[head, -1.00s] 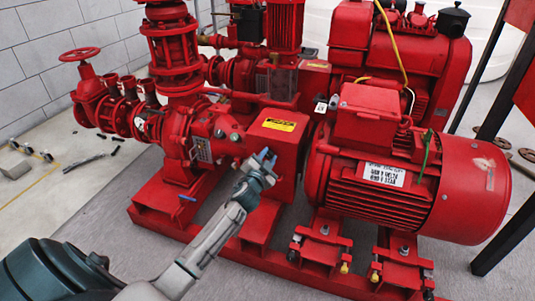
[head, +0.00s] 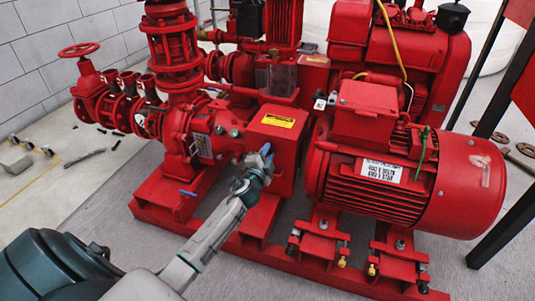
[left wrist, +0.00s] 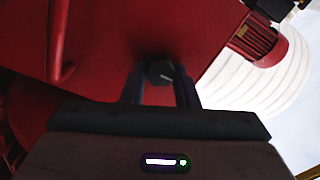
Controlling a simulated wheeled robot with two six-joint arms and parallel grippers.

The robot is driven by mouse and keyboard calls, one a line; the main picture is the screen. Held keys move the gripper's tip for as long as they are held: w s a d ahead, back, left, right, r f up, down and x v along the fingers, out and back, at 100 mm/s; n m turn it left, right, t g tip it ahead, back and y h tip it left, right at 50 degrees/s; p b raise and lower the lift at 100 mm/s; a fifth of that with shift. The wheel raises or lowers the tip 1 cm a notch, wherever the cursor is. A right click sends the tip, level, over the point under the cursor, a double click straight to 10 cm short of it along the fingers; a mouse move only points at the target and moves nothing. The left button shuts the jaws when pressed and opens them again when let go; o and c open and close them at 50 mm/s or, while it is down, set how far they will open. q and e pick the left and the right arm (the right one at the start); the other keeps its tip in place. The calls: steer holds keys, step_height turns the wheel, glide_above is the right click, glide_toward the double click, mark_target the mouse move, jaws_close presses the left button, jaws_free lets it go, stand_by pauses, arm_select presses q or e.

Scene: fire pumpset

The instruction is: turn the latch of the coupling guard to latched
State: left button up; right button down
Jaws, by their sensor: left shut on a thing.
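The coupling guard (head: 277,130) is a red box with a yellow label, between the pump on the left and the large motor on the right. My left gripper (head: 264,157) is at the guard's front face. In the left wrist view my left gripper (left wrist: 161,88) has its two fingers on either side of a dark latch knob (left wrist: 160,72) and is shut on it. The red guard face fills much of that view. In the head view the latch is hidden by the fingers. My right gripper is in neither view.
The red motor (head: 400,180) stands close on the right of the guard. The pump flanges and valve with a red handwheel (head: 80,50) are on the left. Grey floor in front is clear.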

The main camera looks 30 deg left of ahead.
arm_select(q)
steer(key=o, duration=1)
steer(key=v, duration=1)
steer(key=shift+s, duration=0.4)
